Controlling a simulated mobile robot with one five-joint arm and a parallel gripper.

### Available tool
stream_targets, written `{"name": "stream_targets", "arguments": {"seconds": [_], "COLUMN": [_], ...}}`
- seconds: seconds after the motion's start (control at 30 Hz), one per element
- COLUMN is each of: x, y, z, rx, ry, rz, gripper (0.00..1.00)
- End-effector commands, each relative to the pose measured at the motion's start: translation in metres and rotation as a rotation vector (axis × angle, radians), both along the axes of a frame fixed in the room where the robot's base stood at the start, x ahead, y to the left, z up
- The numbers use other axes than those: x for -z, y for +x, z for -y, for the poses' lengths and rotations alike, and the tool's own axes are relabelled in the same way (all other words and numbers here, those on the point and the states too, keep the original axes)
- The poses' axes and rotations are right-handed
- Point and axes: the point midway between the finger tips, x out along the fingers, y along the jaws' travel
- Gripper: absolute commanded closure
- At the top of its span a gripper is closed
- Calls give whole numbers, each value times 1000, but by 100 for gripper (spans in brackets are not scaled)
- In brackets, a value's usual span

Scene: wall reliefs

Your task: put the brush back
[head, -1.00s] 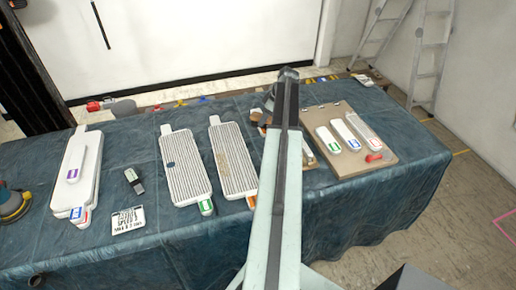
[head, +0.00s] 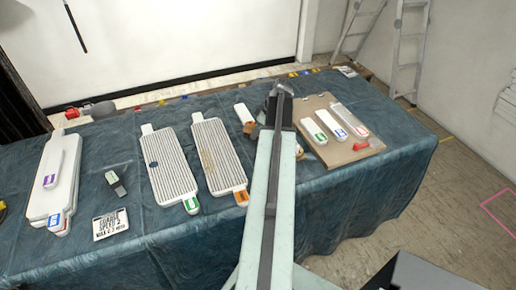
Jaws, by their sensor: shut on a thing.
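My arm reaches out over the table, and the dark end of my gripper (head: 281,98) is near the left edge of the brown clipboard. My arm hides the fingertips. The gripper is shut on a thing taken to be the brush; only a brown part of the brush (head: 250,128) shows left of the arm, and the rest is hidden. A white piece (head: 243,113) lies just behind it. The clipboard (head: 345,152) carries white-handled pieces with green (head: 313,131), blue (head: 331,124) and red labels (head: 349,119), and a small red piece (head: 361,146).
Two ribbed white panels (head: 168,165) (head: 218,155) lie left of my arm on the blue-covered table (head: 300,215). Further left are a small black-and-white item (head: 116,183), a printed card (head: 111,224) and a large white panel (head: 46,195). A stepladder (head: 408,50) stands behind right.

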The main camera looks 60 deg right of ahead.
Motion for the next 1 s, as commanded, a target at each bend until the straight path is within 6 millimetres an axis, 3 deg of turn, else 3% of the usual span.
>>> {"name": "stream_targets", "arguments": {"seconds": [0.03, 0.27, 0.5, 0.87, 0.9, 0.97, 1.0], "x": [23, 29, 66, 67, 67, 66, 65], "y": [0, 1, 1, 1, 1, 1, 1], "z": [0, 0, 0, -1, -1, -1, -1], "rx": [0, -1, -1, -2, -2, -2, -2], "ry": [0, 0, 1, 0, 0, 0, 0], "rz": [0, 0, 0, 0, 0, 0, 0], "gripper": [91, 91, 91, 91, 56, 39, 37]}}
